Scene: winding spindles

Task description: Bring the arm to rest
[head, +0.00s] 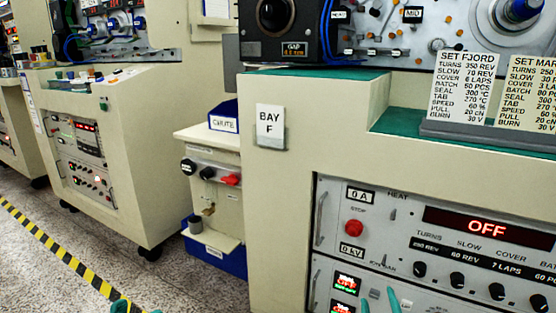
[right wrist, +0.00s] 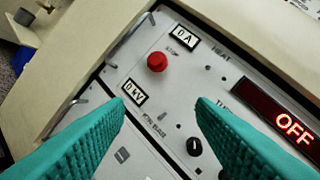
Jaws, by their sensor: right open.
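My right gripper (head: 378,302) shows at the bottom edge of the head view, in front of the lower control panel. In the right wrist view its two teal fingers (right wrist: 162,104) are spread apart with nothing between them. They face the grey control panel (right wrist: 95,95), below its red stop button (right wrist: 157,62). Whether the tips touch the panel I cannot tell. A teal bit of my left gripper (head: 125,306) shows at the bottom left of the head view, over the floor. Most of it is cut off.
The panel's red display (head: 487,228) reads OFF, and its stop button (head: 354,228) stands beside it. The BAY F sign (head: 270,122) is on the cream cabinet. A chute shelf (head: 212,160) stands left of it. Open floor (head: 110,240) with a striped tape line (head: 62,255) lies at left.

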